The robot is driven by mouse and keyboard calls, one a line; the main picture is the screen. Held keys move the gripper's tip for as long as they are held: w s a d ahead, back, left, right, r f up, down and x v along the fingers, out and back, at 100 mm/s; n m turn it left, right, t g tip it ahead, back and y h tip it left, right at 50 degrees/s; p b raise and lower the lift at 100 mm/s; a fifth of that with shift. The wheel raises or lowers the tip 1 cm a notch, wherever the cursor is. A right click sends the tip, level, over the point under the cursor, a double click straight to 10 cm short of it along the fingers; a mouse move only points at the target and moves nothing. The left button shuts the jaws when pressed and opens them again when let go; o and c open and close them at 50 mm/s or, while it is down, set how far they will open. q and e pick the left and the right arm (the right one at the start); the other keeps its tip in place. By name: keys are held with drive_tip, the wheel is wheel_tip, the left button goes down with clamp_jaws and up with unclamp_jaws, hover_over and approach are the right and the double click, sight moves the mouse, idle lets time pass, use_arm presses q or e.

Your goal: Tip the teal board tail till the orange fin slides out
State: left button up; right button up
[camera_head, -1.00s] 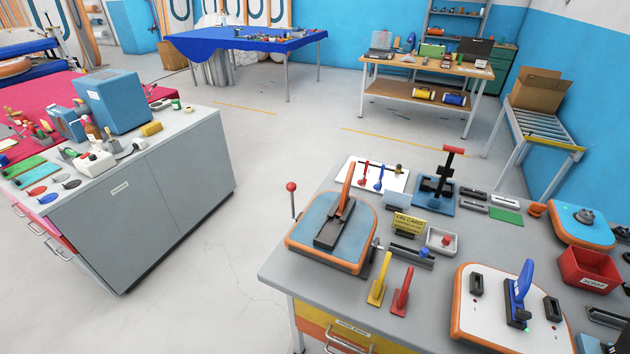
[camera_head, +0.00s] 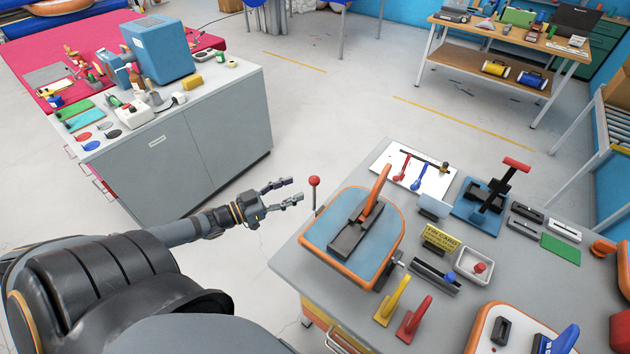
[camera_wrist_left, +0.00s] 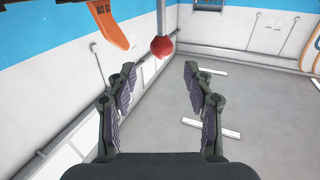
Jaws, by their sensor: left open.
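The teal board tail (camera_head: 325,222) has an orange rim and lies at the near left corner of the grey table. The orange fin (camera_head: 376,188) stands tilted in a dark fin box (camera_head: 349,239) on the board. A red ball knob (camera_head: 314,181) on a thin rod rises beside the board's left edge. My left gripper (camera_head: 292,190) is open and empty, just left of the knob and apart from it. In the left wrist view, the knob (camera_wrist_left: 162,48) shows ahead, between and beyond the fingertips, with the fin (camera_wrist_left: 111,25) upper left. My right gripper is not in view.
A grey cabinet (camera_head: 205,150) stands at the left, with open floor between.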

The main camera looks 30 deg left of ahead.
sight(315, 180)
use_arm(q)
drive_tip(key=b+x, duration=0.1)
drive_tip(key=x, duration=0.1)
drive_tip(key=b+x, duration=0.1)
drive_tip(key=x, duration=0.2)
drive_tip(key=f+b+x, duration=0.1)
drive_tip(key=b+x, duration=0.1)
drive_tip(key=shift+w, duration=0.3)
drive_tip(key=shift+w+r, duration=0.2)
drive_tip(key=shift+d+r, duration=0.1)
drive_tip(key=shift+r, duration=0.1)
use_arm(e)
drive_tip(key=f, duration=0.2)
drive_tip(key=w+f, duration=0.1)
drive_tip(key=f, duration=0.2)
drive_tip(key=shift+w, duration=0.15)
use_arm(q)
drive_tip(key=shift+w, duration=0.1)
drive_tip(key=shift+c, duration=0.4)
clamp_jaws()
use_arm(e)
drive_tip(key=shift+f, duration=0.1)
